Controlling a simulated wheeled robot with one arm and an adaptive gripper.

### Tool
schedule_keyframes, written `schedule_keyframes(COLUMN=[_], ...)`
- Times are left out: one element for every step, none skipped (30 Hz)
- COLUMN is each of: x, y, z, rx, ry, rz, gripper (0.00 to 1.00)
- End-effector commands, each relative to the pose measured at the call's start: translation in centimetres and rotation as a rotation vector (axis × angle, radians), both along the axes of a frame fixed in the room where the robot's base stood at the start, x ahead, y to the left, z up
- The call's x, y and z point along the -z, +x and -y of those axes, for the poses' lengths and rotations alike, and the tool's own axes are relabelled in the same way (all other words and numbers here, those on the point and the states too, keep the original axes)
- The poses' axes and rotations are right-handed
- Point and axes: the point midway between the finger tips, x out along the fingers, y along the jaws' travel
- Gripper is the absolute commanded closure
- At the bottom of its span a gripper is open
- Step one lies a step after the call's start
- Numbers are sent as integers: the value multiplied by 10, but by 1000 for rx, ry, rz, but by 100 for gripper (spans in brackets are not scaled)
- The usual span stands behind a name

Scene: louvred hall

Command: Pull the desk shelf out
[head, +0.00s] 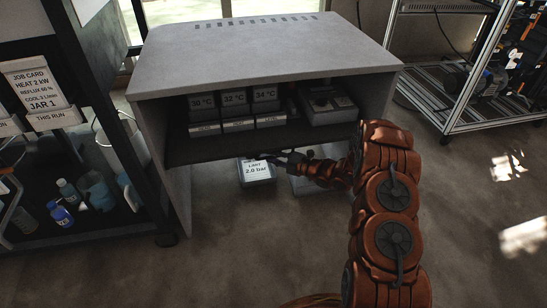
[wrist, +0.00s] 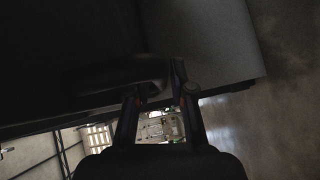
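The grey desk (head: 270,45) stands ahead in the head view. Its dark shelf (head: 225,147) sits under the top and carries several labelled boxes. My gripper (head: 272,158) is at the shelf's front edge, near its middle. In the wrist view, my gripper (wrist: 158,85) has its two fingers spread, with a clear gap between them. A dark rounded handle-like bar (wrist: 110,76) crosses in front of the left finger's end. The bar's right end lies close to the right fingertip. Shadow hides whether either finger touches it.
Boxes marked 30, 32 and 34 °C (head: 235,108) and a grey case (head: 327,104) rest on the shelf. A "2.0 bar" box (head: 257,172) is below it. A dark rack (head: 75,130) stands left, a metal rack (head: 470,75) right. The front floor (head: 250,255) is clear.

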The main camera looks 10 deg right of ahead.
Motion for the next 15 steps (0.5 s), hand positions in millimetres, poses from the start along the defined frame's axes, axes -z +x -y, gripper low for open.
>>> schedule_keyframes(x=[0,0,0,0,0,0,0,0,0,0,0,0,0,0,0], y=[0,0,0,0,0,0,0,0,0,0,0,0,0,0,0], z=[0,0,0,0,0,0,0,0,0,0,0,0,0,0,0], rx=[0,0,0,0,0,0,0,0,0,0,0,0,0,0,0], ry=[0,0,0,0,0,0,0,0,0,0,0,0,-1,0,0], rz=[0,0,0,0,0,0,0,0,0,0,0,0,-1,0,0], gripper=[77,80,85,88,91,95,98,100,100,100,100,100,100,100,100])
